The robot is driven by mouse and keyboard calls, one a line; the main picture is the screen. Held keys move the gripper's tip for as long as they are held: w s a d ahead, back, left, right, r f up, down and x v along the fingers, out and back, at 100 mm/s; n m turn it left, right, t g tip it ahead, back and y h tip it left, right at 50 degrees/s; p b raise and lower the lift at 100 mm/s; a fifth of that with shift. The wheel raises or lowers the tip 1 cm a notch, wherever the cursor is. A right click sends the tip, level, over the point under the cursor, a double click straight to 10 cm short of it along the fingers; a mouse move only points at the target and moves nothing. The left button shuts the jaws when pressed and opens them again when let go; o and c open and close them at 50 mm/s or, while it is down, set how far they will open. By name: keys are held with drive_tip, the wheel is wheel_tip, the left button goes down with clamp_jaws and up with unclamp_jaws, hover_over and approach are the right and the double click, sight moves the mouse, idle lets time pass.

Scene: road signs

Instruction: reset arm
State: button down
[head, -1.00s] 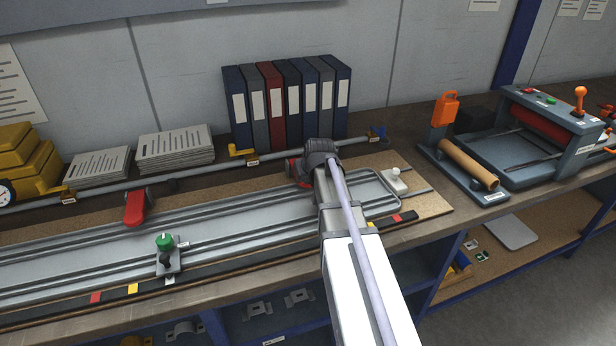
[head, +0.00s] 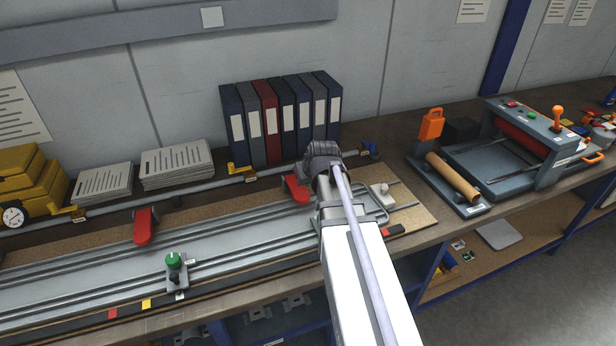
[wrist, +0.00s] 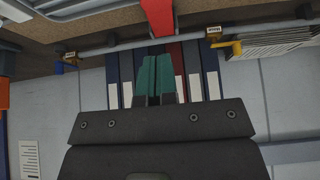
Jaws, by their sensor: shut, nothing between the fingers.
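My arm reaches from the lower right of the head view toward the workbench, its end over the right part of a long grey rail fixture (head: 110,268). It hides my gripper's fingers in the head view. In the wrist view my gripper (wrist: 156,62) shows two green fingers side by side, shut with nothing between them. Binders (wrist: 210,80) show behind the fingers, and a red clamp handle (wrist: 157,15) is just beyond the fingertips. I cannot tell how far apart they are.
Binders (head: 285,120) stand against the wall. Red clamps (head: 145,226), a green knob (head: 174,260) and a pipe with yellow stops (head: 240,168) line the fixture. Paper stacks (head: 176,165) lie left.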

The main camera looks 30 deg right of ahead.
drive_tip(key=s+a+f+n+g, duration=0.1)
drive_tip(key=s+a+f+g, duration=0.1)
drive_tip(key=s+a, duration=0.5)
drive_tip(key=s+a+f+n+g+y+b, duration=0.1)
drive_tip(key=s+a+g, duration=0.3)
drive_tip(key=a, duration=1)
drive_tip(key=s+f, duration=0.1)
drive_tip(key=s, duration=0.2)
drive_tip(key=shift+s+f+b, duration=0.15)
drive_tip(key=shift+s+b, duration=0.05)
drive_tip(key=shift+b, duration=0.1)
